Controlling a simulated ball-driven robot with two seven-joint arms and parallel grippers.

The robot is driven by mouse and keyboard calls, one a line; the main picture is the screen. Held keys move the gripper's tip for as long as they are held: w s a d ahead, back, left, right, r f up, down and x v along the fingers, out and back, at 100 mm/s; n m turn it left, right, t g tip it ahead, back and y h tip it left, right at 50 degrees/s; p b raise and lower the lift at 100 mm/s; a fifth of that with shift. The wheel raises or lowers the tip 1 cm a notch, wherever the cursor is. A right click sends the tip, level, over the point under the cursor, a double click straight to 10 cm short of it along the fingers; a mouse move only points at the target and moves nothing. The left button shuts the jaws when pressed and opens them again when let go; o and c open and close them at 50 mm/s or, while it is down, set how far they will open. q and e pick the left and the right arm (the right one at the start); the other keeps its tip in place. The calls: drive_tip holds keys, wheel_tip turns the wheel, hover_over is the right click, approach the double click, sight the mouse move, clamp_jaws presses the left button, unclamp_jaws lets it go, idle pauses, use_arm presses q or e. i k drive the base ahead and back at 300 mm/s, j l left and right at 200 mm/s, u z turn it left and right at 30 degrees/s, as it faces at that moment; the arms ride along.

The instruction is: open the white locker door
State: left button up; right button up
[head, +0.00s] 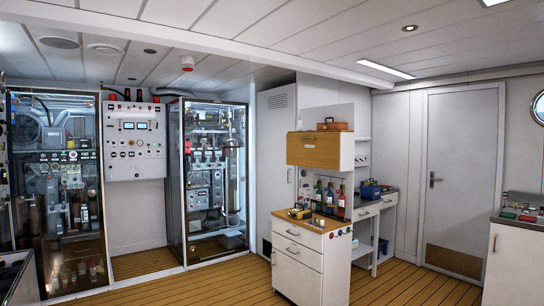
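A tall, narrow white locker door (275,150) stands behind the wooden-topped drawer unit, left of the wall cupboard. It has a vent grille near its top and a small upright handle (290,175) near its right edge. It looks shut. Its lower part is partly hidden by the drawer unit. Neither of my grippers shows in the head view.
A drawer unit (297,270) with bottles on top stands in front of the locker. A glass-fronted cabinet (212,180) is to its left. A wider white door (461,165) with a brown kick plate is at right. Plank floor (215,287) is clear in front.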

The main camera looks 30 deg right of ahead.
sight(277, 107)
drive_tip(key=i+l+z, duration=0.25)
drive_tip(key=i, duration=0.15)
drive_tip(key=i+l+z, duration=0.1)
drive_tip(key=i+z, duration=0.2)
drive_tip(key=i+l+z, duration=0.2)
drive_tip(key=i, duration=2)
drive_tip(key=i+j+z, duration=0.15)
drive_tip(key=i, duration=2.05)
drive_tip(key=i+z, duration=0.3)
drive_tip(key=i+j+z, duration=0.2)
drive_tip(key=i+z, duration=0.15)
drive_tip(key=i+j+z, duration=0.3)
drive_tip(key=i, duration=0.15)
